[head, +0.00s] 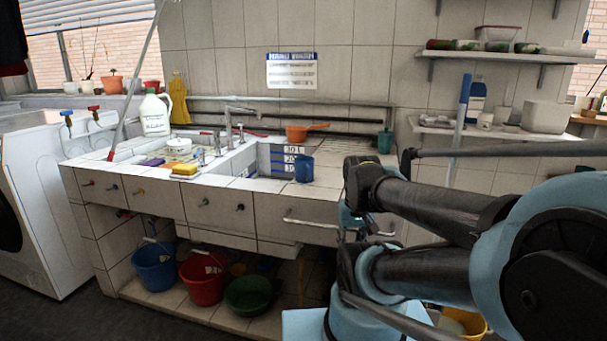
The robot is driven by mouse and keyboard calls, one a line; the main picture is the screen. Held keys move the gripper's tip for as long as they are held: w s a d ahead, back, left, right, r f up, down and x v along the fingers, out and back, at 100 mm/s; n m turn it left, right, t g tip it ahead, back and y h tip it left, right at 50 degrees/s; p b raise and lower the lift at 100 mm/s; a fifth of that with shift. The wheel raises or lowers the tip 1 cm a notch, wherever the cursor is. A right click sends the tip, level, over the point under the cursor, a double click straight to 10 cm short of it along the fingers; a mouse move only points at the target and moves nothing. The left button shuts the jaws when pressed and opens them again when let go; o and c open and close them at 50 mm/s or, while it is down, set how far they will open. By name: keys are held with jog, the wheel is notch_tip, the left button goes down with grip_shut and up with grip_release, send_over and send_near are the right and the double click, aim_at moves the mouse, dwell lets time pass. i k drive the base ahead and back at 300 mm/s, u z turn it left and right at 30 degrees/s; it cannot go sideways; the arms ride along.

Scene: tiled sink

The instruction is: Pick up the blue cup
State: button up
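The blue cup (304,168) stands upright at the front edge of the white tiled counter (232,184), next to the sink basin (273,158). My arm, with black and light blue links, fills the right side of the head view, to the right of the cup. No gripper fingers can be made out in this view. The cup is in full view, and nothing of mine touches it.
An orange pan (298,133) lies behind the cup, and a teal cup (385,142) stands at the back right. A faucet (229,122) rises behind the sink. A white jug (154,115) and yellow sponge (184,169) are left. Buckets (203,281) stand below.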

aim_at(305, 165)
jog(key=u, duration=1.05)
jog(key=k, duration=1.4)
jog(key=z, duration=0.55)
jog(key=i, duration=1)
jog(key=u, duration=0.05)
